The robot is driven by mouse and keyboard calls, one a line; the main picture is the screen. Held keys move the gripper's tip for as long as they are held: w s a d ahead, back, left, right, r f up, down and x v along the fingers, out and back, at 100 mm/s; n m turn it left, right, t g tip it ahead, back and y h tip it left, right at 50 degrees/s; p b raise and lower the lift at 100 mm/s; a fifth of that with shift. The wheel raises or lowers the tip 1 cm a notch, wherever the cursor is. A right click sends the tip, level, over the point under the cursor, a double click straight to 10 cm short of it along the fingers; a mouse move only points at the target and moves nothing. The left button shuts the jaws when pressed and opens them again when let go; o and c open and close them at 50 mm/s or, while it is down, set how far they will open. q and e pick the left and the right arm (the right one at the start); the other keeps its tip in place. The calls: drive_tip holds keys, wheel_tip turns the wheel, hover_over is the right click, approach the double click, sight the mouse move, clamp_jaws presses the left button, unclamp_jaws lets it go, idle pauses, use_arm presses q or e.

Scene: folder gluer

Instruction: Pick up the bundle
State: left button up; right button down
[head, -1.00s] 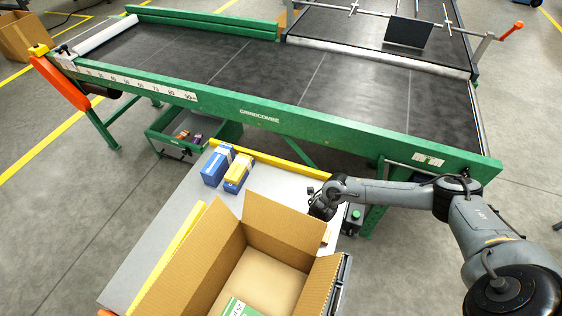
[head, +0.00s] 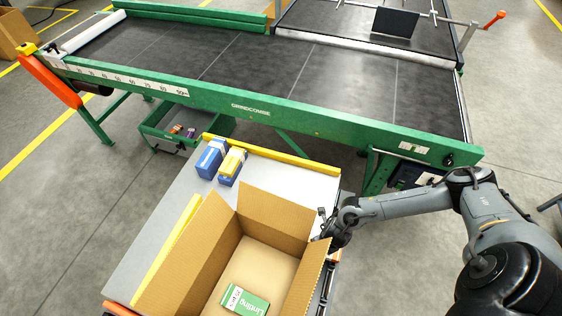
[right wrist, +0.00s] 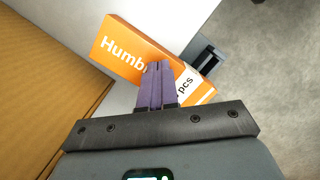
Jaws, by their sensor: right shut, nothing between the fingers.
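My right gripper (right wrist: 158,75) is shut and empty, its purple fingers together. In the right wrist view its fingertips overlap an orange bundle (right wrist: 125,45) with white lettering "Humb..." and a white band marked "pcs"; I cannot tell whether they touch it. In the head view the right gripper is beside the carton's right wall, and its fingertips and the orange bundle are hidden there. A green bundle (head: 255,302) with a white band lies inside the open cardboard carton (head: 285,212). My left gripper is not in view.
Blue packs (head: 211,158) and a yellow-topped pack (head: 232,162) stand at the back of the grey table (head: 178,190). A yellow edge strip (head: 275,153) runs behind them. The green-framed conveyor (head: 330,125) stands beyond, with a green bin (head: 165,140) underneath.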

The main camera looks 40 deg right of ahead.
drive_tip(key=shift+s+a+p, duration=0.1)
drive_tip(key=shift+s+p, duration=0.25)
drive_tip(key=shift+s, duration=0.3)
drive_tip(key=shift+s+a+r, duration=0.1)
drive_tip(key=shift+s+r, duration=0.1)
drive_tip(key=shift+r, duration=0.05)
drive_tip(key=shift+s+a, duration=0.1)
drive_tip(key=shift+r, duration=0.15)
wheel_tip(320, 180, up, 8)
drive_tip(key=p, duration=0.3)
drive_tip(key=shift+s+r, duration=0.2)
drive_tip(key=c, duration=1.7)
unclamp_jaws()
drive_tip(key=shift+r, duration=0.4)
drive_tip(key=o, duration=0.5)
drive_tip(key=shift+s+a+r, duration=0.1)
drive_tip(key=shift+s+r, duration=0.05)
drive_tip(key=shift+r, duration=0.15)
drive_tip(key=o, duration=0.9)
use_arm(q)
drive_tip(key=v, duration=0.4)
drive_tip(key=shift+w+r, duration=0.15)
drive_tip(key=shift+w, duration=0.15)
use_arm(e)
drive_tip(key=shift+o, duration=0.4)
